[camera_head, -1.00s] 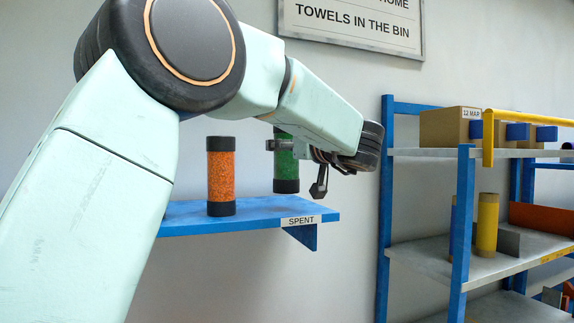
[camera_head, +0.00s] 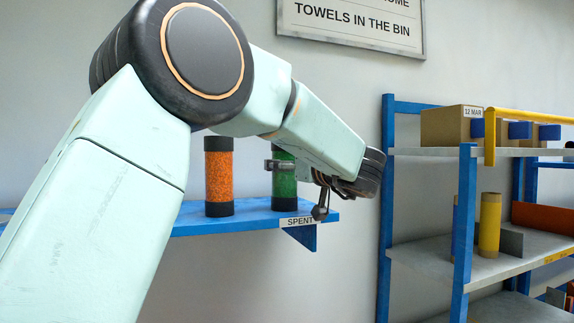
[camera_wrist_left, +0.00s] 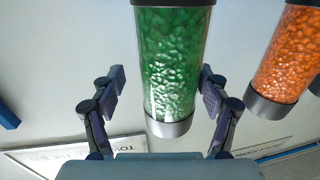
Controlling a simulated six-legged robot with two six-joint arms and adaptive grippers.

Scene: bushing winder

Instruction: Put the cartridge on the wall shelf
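The green cartridge (camera_head: 284,184) with black end caps stands upright on the blue wall shelf (camera_head: 256,221) labelled SPENT, near its right end. My left gripper (camera_head: 296,187) is around the green cartridge, its arm coming in from the left and hiding the cartridge's top. In the left wrist view my left gripper (camera_wrist_left: 162,78) is open, with its fingers on either side of the green cartridge (camera_wrist_left: 168,75); a gap shows on the left side, and the right finger is very near it. My right gripper is not in view.
An orange cartridge (camera_head: 219,178) stands left of the green one on the same shelf; it also shows in the left wrist view (camera_wrist_left: 288,60). A blue-framed rack (camera_head: 466,220) with a box (camera_head: 449,127) and yellow cylinder (camera_head: 489,224) stands at right.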

